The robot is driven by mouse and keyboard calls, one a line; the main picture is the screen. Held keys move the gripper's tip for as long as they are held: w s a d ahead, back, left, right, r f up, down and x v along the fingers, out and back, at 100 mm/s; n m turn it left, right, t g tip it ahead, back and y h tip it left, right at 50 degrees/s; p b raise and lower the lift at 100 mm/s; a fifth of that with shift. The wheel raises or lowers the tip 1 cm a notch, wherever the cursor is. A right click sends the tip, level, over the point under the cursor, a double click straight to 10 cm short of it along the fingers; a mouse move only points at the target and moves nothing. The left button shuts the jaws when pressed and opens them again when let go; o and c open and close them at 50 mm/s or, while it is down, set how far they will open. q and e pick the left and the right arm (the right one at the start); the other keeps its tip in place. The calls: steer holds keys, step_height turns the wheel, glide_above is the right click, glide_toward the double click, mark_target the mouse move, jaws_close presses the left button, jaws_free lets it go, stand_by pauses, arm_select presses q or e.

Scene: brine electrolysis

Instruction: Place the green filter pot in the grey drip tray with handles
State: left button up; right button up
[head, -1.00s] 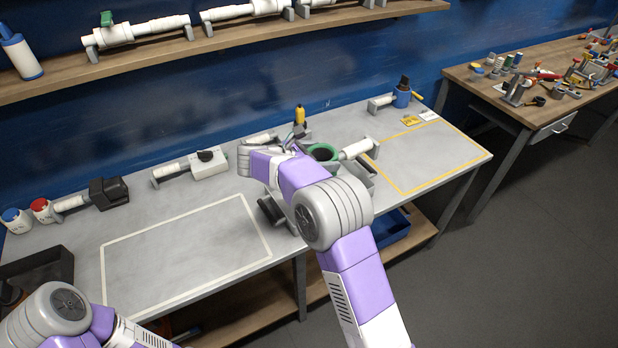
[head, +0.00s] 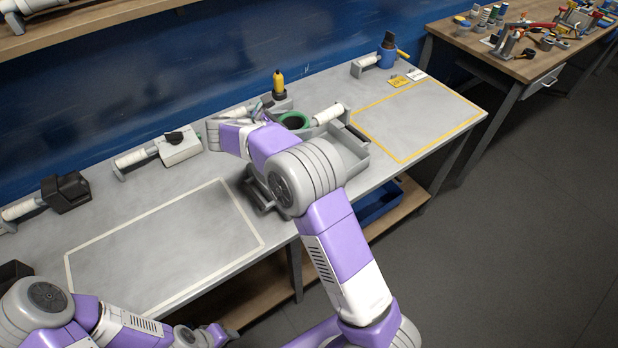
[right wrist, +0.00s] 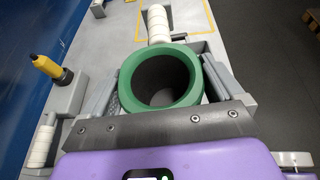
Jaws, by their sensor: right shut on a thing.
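The green filter pot (head: 297,120), a thick green ring with a dark inside, shows just beyond my right forearm. In the right wrist view the pot (right wrist: 160,80) is upright, its opening facing the camera, right against the dark jaw plate. My right gripper (right wrist: 160,115) is shut on the pot. The grey drip tray (head: 352,163) is partly hidden behind my right arm. Its grey walls show around the pot in the right wrist view (right wrist: 215,80). Whether the pot touches the tray floor is hidden.
A yellow-topped bottle (head: 278,84) stands behind the pot, and a white roller (head: 328,114) lies beside it. A white switch box (head: 180,145) is to the left. The white-outlined area (head: 165,235) and the yellow-outlined area (head: 418,120) are clear.

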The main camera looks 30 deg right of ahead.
step_height(320, 180, down, 2)
steer(key=shift+s+f+b, duration=0.1)
steer(key=shift+s+b, duration=0.05)
steer(key=shift+b, duration=0.7)
steer(key=shift+f, duration=0.25)
step_height(320, 180, down, 10)
steer(key=b, duration=0.2)
steer(key=shift+r+b, duration=0.1)
steer(key=shift+b, duration=0.2)
steer(key=o, duration=1)
